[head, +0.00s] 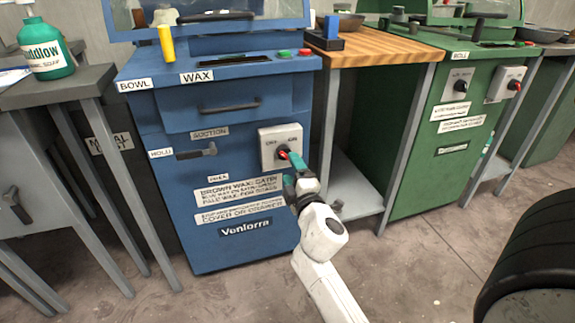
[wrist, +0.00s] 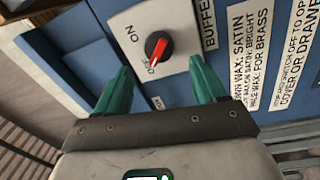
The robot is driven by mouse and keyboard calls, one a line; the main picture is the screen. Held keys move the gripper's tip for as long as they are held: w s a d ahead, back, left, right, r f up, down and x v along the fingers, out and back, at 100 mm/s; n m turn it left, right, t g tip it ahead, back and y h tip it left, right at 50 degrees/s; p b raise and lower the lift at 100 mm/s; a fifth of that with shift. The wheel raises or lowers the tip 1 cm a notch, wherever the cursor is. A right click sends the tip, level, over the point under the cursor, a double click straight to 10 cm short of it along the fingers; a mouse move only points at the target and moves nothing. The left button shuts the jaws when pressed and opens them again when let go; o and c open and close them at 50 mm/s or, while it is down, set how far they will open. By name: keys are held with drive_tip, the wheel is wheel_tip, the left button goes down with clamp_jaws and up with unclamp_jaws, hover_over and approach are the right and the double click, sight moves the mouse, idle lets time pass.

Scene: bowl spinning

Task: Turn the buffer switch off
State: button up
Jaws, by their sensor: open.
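The buffer switch is a red knob (head: 283,152) on a white plate (head: 267,159) on the front of the blue machine, with OFF lettering at its left and ON at its right. My gripper (head: 288,168) is at the plate with open teal fingers. In the wrist view my gripper (wrist: 160,66) has a finger on each side below the knob, with nothing between the pads. I see no contact.
The blue machine has a drawer handle (head: 229,106) and a hold lever (head: 197,152). A wooden-topped table (head: 378,48) stands to its right, then a green machine (head: 405,130) with its own switches. A grey table (head: 50,84) with a soap bottle (head: 46,50) is left.

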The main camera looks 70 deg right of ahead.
drive_tip(key=shift+b+v, duration=0.45)
drive_tip(key=shift+v, duration=2.05)
drive_tip(key=s+a+f+m+g+y, duration=0.3)
drive_tip(key=a+f+m+g+y, duration=0.35)
drive_tip(key=a+f, duration=0.65)
drive_tip(key=s+a+f+g+y, duration=0.2)
drive_tip(key=s+a+f+y, duration=0.15)
drive_tip(key=a, duration=0.35)
drive_tip(key=s+a+f+g+y, duration=0.3)
drive_tip(key=a+f+y, duration=0.1)
drive_tip(key=a+f, duration=0.15)
wheel_tip(320, 180, up, 37)
drive_tip(key=s+a+p, duration=0.1)
drive_tip(key=p, duration=3.5)
drive_tip(key=shift+a, duration=0.3)
drive_tip(key=shift+r, duration=0.1)
